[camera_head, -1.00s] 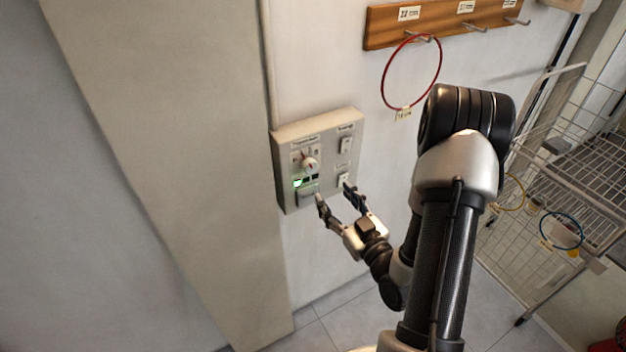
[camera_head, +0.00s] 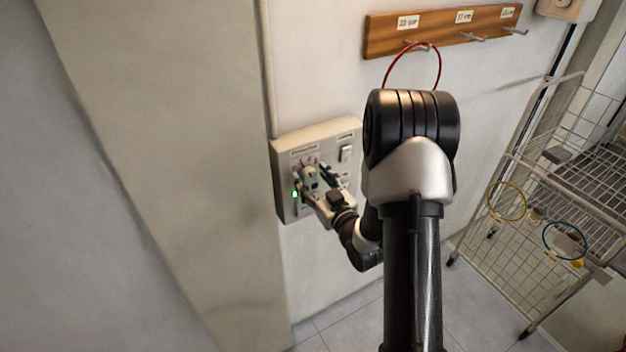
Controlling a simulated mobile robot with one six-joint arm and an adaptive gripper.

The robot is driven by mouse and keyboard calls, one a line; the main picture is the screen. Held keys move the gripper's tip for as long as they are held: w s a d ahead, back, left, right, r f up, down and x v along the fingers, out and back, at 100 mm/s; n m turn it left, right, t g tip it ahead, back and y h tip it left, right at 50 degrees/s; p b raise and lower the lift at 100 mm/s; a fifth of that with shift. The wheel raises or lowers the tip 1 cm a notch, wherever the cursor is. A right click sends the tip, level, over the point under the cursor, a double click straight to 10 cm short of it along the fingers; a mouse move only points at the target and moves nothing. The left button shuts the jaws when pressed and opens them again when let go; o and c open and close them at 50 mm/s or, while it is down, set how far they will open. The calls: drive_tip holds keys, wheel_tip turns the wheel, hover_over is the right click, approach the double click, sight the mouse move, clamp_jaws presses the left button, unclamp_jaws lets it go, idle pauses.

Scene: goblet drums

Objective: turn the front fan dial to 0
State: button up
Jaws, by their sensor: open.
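The fan dial (camera_head: 309,178) is a pale knob on a beige wall panel (camera_head: 290,149). My gripper (camera_head: 312,184) is open at the panel, with one finger to the left of the dial and the other to its right. I cannot tell whether the fingers touch the dial. The dial's pointer and most of its markings are hidden or too small to read. A green light (camera_head: 295,194) shows at the panel's lower left, partly behind a finger.
A white rocker switch (camera_head: 346,153) is right of the dial. A wooden peg rail (camera_head: 440,32) with a red ring (camera_head: 388,68) hangs above. A wire rack (camera_head: 520,215) with yellow and blue rings stands at the right.

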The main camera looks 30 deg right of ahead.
drive_tip(key=shift+c, duration=0.3)
drive_tip(key=c, duration=1)
drive_tip(key=shift+f+b, duration=0.1)
drive_tip(key=shift+b, duration=0.45)
drive_tip(key=shift+f+n+b, duration=0.1)
drive_tip(key=shift+n+b, duration=0.6)
drive_tip(key=shift+b, duration=0.25)
drive_tip(key=n+b, duration=0.3)
drive_tip(key=b, duration=0.2)
drive_tip(key=shift+f, duration=0.1)
drive_tip(key=n+b, duration=0.2)
drive_tip(key=b, duration=0.1)
drive_tip(key=shift+r+n+b, duration=0.2)
drive_tip(key=shift+n+b, duration=0.5)
drive_tip(key=shift+r, duration=0.1)
